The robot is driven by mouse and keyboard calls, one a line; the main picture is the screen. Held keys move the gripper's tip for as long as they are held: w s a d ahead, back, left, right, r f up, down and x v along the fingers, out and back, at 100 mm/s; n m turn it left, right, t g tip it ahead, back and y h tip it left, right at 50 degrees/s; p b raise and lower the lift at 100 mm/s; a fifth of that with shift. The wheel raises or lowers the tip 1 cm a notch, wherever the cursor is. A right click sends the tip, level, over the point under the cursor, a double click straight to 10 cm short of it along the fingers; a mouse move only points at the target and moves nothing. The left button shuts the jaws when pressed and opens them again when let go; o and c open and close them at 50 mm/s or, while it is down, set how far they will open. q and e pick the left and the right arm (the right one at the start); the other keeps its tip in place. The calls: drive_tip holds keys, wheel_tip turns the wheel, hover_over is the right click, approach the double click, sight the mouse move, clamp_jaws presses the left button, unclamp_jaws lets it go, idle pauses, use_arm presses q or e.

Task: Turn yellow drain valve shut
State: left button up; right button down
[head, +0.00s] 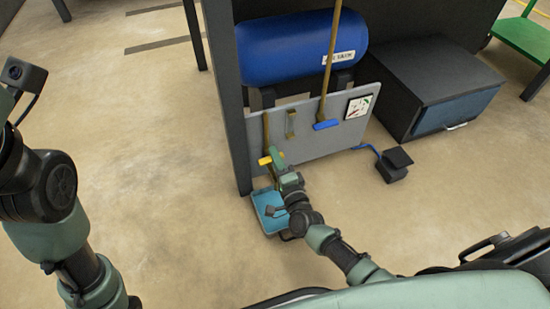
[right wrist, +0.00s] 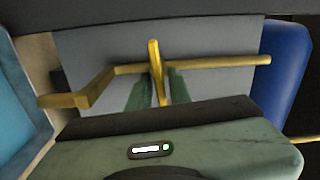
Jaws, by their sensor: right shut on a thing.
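The yellow drain valve handle (head: 264,161) is low at the left end of the grey panel, by the dark post. In the right wrist view the handle (right wrist: 154,60) is a narrow yellow lever standing roughly crosswise to a brass pipe (right wrist: 220,62). My right gripper (head: 274,160) is at the valve. In the right wrist view its green fingers (right wrist: 158,90) are on either side of the lever, shut on it. The lower end of the lever is partly hidden between the fingers. My left arm shows at the left edge, but its gripper is out of view.
A blue tray (head: 266,222) lies on the floor below the valve, under my right forearm. A blue tank (head: 290,48) is above the grey panel (head: 310,140). A dark post (head: 228,100) stands close left. A black pedal (head: 393,168) is right. The left floor is clear.

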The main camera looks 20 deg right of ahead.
drive_tip(key=shift+a+f+m, duration=0.1)
drive_tip(key=shift+f+m, duration=0.05)
drive_tip(key=shift+m, duration=0.45)
drive_tip(key=c, duration=1.5)
unclamp_jaws()
